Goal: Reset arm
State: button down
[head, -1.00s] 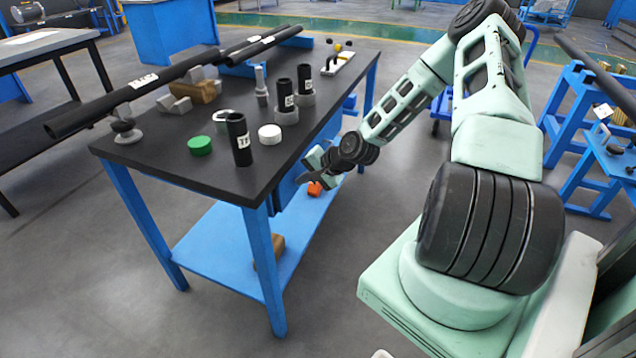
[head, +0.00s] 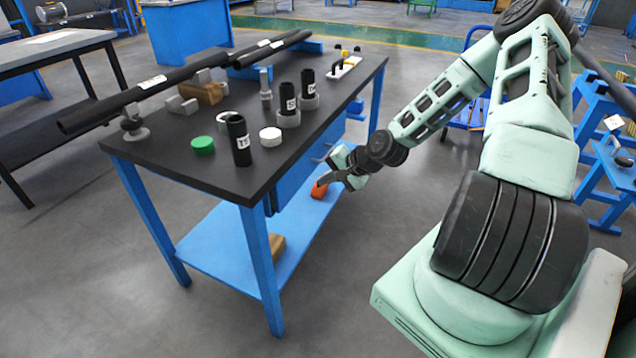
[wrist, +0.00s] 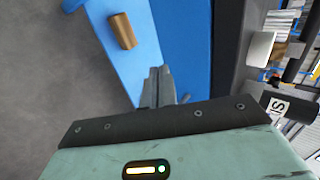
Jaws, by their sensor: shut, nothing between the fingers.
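My gripper (head: 326,182) is beside the right side of the blue workbench, below the level of its black top (head: 165,165). In the wrist view, its two grey fingers (wrist: 158,84) are together with nothing between them. My pale green arm reaches left toward the bench and is bent down at the wrist. The gripper appears apart from the bench, though the exact gap is hard to tell.
The bench top carries black tubes (head: 239,142), a green cap (head: 203,145), a white cap (head: 270,137) and long dark pipes (head: 150,90). A brown block (wrist: 122,31) lies on the blue lower shelf (head: 228,262). Open floor (head: 350,270) lies right of the bench.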

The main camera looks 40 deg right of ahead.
jog(key=v, duration=0.5)
jog(key=s+a+r+n+g+p, duration=0.1)
jog(key=s+a+r+n+g, duration=0.2)
jog(key=a, duration=0.4)
jog(key=s+a+r+n+g+h+p, duration=0.1)
jog(key=a+r+n+g, duration=0.1)
jog(key=a+n, duration=0.4)
jog(key=s+a+r+n+g+p, duration=0.1)
jog(key=s+a+r+n+g, duration=0.15)
jog(key=a, duration=0.65)
jog(key=s+a+r+n+g+h+p, duration=0.1)
jog(key=s+a+r+n+h, duration=0.1)
jog(key=s+a+r+n, duration=0.7)
jog(key=s+a+r, duration=0.4)
jog(key=s+r, duration=0.1)
jog(key=s, duration=0.2)
jog(key=shift+s, duration=0.2)
jog(key=shift+a+n, duration=0.1)
jog(key=shift+n, duration=0.15)
